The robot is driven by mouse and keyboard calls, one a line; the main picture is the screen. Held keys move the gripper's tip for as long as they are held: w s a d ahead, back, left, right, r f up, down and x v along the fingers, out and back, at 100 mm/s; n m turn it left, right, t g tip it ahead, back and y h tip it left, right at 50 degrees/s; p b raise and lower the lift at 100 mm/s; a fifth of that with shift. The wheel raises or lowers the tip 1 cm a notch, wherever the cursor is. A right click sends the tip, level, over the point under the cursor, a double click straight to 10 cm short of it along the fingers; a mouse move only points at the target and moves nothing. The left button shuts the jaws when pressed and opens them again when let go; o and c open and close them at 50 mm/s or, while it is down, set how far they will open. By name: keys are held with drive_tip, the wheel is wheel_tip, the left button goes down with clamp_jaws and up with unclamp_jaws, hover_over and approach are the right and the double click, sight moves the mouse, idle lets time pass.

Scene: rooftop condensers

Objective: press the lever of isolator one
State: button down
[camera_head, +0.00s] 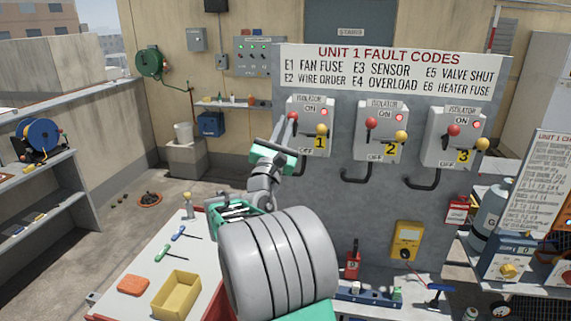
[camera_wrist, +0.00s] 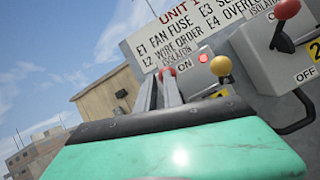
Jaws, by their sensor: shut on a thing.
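Isolator one (camera_head: 311,143) is the leftmost of three grey boxes on the upright panel, with ON above, OFF below and a yellow "1" label. Its red-knobbed lever (camera_head: 293,117) is at the box's left side, near the ON end. A yellow knob (camera_head: 321,130) and a lit red lamp (camera_head: 320,114) are to the right of it. My gripper (camera_head: 288,131) is at the lever, its fingers closed just at the red knob. In the wrist view, the red knob (camera_wrist: 169,71) shows at the ends of my gripper's fingers (camera_wrist: 162,87), which partly hide the lever.
Isolators two (camera_head: 380,135) and three (camera_head: 450,135) stand to the right, each with a red knob, yellow knob and lit red lamp. Black bent pipes hang below the boxes. A workbench (camera_head: 135,255) with a yellow tray (camera_head: 177,294) and tools is at lower left.

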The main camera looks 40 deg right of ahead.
drive_tip(key=shift+s+r, duration=0.15)
drive_tip(key=shift+r, duration=0.8)
drive_tip(key=a+f+b, duration=0.3)
drive_tip(key=f+b, duration=0.2)
drive_tip(key=s+a+r, duration=0.4)
drive_tip(key=a+r, duration=0.1)
drive_tip(key=a, duration=0.2)
drive_tip(key=shift+s+a, duration=0.25)
